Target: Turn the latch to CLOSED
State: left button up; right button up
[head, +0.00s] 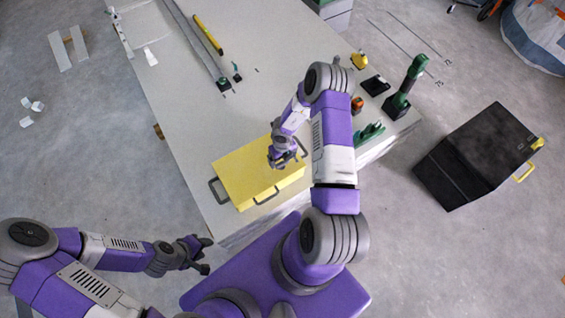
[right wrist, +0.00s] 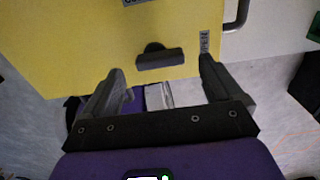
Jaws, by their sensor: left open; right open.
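The yellow panel (head: 245,176) lies on the pale workbench, with grey handles on its edges. In the right wrist view the dark latch (right wrist: 160,58) sits on the yellow face, its bar lying roughly across the picture with its right end towards the OPEN label (right wrist: 204,42). A second label (right wrist: 135,2) is cut off at the top edge. My right gripper (head: 282,158) is open over the panel and hides the latch in the head view. In its wrist view the latch shows just beyond and between the fingertips. My left gripper (head: 203,256) is open and empty, off the bench's near edge.
The workbench (head: 165,85) holds a yellow level (head: 208,35) and metal rails at the back, and several tools at the right, including a green and black one (head: 405,88). A black case (head: 475,155) stands on the floor at right. The bench's left part is mostly clear.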

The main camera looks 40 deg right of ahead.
aim_at(282, 162)
jog(key=shift+f+b, duration=0.5)
jog(key=shift+f, duration=1.05)
jog(key=shift+c, duration=0.4)
jog(key=c, duration=1)
